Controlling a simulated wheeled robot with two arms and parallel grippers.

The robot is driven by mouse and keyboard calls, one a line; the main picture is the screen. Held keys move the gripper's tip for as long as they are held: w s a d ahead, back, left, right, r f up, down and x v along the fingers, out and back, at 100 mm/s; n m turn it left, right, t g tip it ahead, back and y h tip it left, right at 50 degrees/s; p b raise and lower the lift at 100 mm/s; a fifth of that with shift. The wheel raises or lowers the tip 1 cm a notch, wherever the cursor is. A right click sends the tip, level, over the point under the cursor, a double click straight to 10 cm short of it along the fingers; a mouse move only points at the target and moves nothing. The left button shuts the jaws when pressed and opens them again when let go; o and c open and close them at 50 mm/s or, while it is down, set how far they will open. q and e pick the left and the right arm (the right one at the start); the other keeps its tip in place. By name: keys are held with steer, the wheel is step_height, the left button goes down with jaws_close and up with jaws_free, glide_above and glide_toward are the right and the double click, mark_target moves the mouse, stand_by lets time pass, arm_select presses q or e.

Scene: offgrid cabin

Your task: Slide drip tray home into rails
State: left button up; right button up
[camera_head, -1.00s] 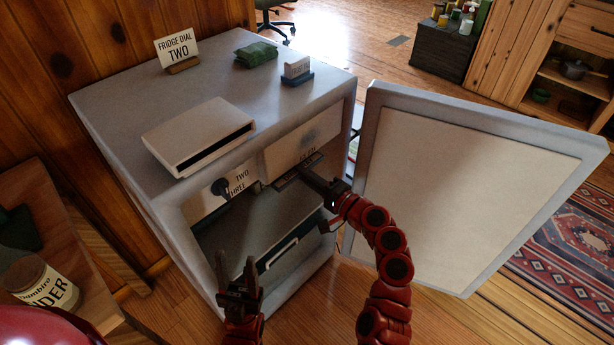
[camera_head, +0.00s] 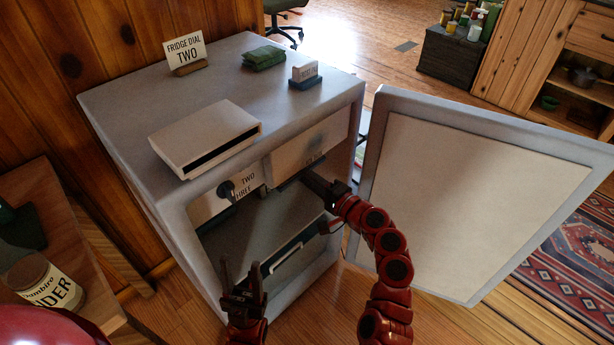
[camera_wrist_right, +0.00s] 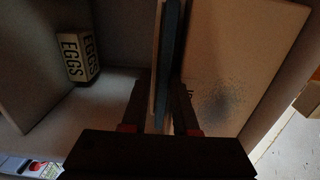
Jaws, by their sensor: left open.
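The drip tray (camera_wrist_right: 168,62) is a thin plate with a blue edge, between the fingers of my right gripper (camera_wrist_right: 160,108) in the right wrist view. The right gripper appears shut on it. In the head view the right gripper (camera_head: 306,176) is inside the open fridge (camera_head: 170,225), just under the pale freezer box (camera_head: 312,140). The tray is mostly hidden there under the box, and the rails cannot be made out. My left gripper (camera_head: 243,275) is open and empty in front of the fridge's lower left opening.
The fridge door (camera_head: 470,190) stands open on the right. A dark-edged drawer (camera_head: 298,252) is lower in the fridge. An EGGS carton (camera_wrist_right: 80,58) shows in the right wrist view. A wooden table (camera_head: 60,225) is at left.

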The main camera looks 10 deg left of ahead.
steer(key=shift+r, duration=0.5)
steer(key=v, duration=1.7)
steer(key=shift+d+f, duration=0.15)
steer(key=shift+f, duration=0.15)
steer(key=shift+f, duration=0.1)
